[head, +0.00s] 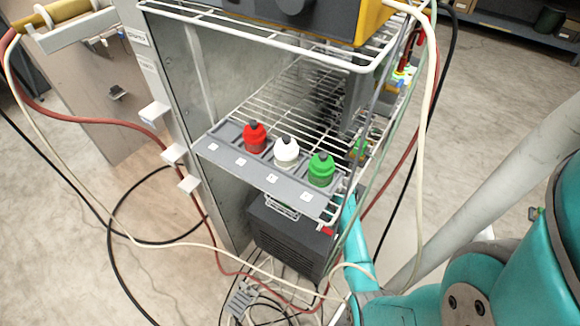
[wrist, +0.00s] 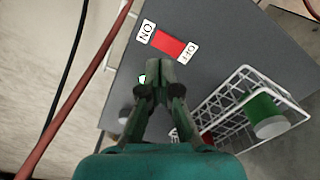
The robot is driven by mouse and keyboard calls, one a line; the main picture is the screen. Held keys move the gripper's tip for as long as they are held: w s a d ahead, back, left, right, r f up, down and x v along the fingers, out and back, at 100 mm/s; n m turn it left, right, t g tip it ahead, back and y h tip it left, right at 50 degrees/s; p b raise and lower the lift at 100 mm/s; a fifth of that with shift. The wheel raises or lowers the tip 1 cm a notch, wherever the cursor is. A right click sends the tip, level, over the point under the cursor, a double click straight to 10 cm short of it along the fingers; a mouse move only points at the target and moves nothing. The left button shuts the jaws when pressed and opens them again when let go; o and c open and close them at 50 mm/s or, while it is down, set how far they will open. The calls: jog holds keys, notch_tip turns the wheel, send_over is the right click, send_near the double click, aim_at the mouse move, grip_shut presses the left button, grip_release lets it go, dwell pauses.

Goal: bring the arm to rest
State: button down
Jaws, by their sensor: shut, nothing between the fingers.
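My gripper (wrist: 160,68) shows in the wrist view with its two dark fingers together and nothing between them. Its tips point at a grey panel and appear just below a red switch (wrist: 168,43) that has white ON and OFF labels at its ends. I cannot tell whether the tips touch the panel. In the head view my teal arm (head: 357,240) reaches in at the lower right, beside the wire rack. My gripper itself is hidden there.
A white wire rack (head: 290,100) holds a grey tray with red (head: 255,138), white (head: 286,151) and green (head: 321,170) pots. A dark box (head: 285,240) stands below. Cables and hoses hang around the rack, close to my arm. A wire basket (wrist: 240,100) holds a green-and-white container.

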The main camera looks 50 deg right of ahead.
jog(key=a+f+n+t+h, duration=0.2)
jog(key=a, duration=1)
jog(key=s+a+r+n+t+h, duration=0.1)
jog(key=s+a+r+n+t, duration=0.3)
jog(key=a, duration=0.8)
jog(key=s+a+r+n+t+y, duration=0.1)
jog(key=s+a+r+t, duration=0.2)
jog(key=r, duration=0.8)
jog(key=s+a+r+n+t+y, duration=0.1)
jog(key=s+a+r, duration=0.4)
jog(key=r, duration=0.7)
jog(key=s+a+r+n+t+y, duration=0.1)
jog(key=s+a+r+n+t, duration=0.2)
jog(key=r, duration=0.8)
jog(key=shift+s+a+r+t, duration=0.2)
jog(key=shift+s+a+t, duration=0.6)
jog(key=shift+s+t, duration=0.25)
